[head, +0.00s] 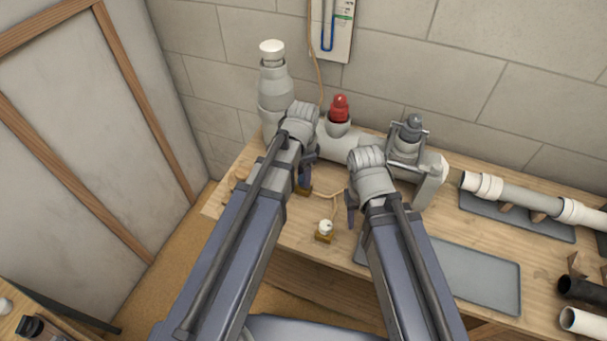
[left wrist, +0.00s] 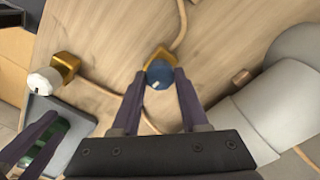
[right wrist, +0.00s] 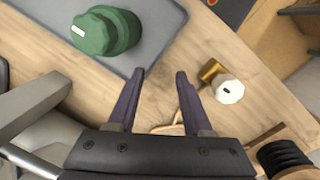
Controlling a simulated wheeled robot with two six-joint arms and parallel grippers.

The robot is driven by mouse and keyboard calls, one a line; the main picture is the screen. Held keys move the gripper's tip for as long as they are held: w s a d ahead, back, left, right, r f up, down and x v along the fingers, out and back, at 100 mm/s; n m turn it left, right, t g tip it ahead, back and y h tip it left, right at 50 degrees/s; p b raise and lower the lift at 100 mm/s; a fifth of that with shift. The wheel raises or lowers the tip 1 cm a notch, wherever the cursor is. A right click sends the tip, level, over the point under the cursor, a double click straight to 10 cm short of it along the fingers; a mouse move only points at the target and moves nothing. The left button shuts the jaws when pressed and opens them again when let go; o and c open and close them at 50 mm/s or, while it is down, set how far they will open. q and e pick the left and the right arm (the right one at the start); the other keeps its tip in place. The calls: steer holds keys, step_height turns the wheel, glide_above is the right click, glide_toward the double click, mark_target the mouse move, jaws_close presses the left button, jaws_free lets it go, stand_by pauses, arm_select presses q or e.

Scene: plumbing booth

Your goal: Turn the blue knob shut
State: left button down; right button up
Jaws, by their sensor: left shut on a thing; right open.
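The blue knob (left wrist: 160,74) sits on a brass base on the wooden bench, between the fingertips of my left gripper (left wrist: 159,80) in the left wrist view. My left gripper is shut on it. The knob has a pale mark on its top. In the head view only a little of the blue knob (head: 304,177) shows beside my left gripper, and the arm hides the rest. My right gripper (right wrist: 160,75) is open and empty over the bench, between the green knob (right wrist: 105,30) and the white knob (right wrist: 229,89).
A grey pipe assembly with a red knob (head: 339,108) and a clamped grey fitting (head: 407,140) stands behind the grippers. The green knob rests on a grey tray (head: 480,275). Pipes (head: 530,198) lie at the right. A thin cord runs across the bench near the brass bases.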

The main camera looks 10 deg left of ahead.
stand_by(0.4)
arm_select(q)
steer(key=shift+c, duration=2.1)
jaws_free()
steer(key=shift+r, duration=0.15)
arm_select(e)
steer(key=shift+r, duration=0.1)
arm_select(q)
step_height(320, 180, up, 8)
steer(key=p, duration=0.8)
steer(key=shift+f, duration=0.2)
arm_select(e)
step_height(320, 180, up, 8)
steer(key=shift+f, duration=0.2)
arm_select(q)
steer(key=shift+s, duration=0.1)
steer(key=s+d+n, duration=0.2)
steer(key=s+n, duration=0.1)
steer(key=s, duration=0.2)
steer(key=s+d+n+y, duration=0.1)
steer(key=s+d+n, duration=0.2)
steer(key=s, duration=0.3)
steer(key=shift+s+n, duration=0.25)
steer(key=shift+n, duration=0.45)
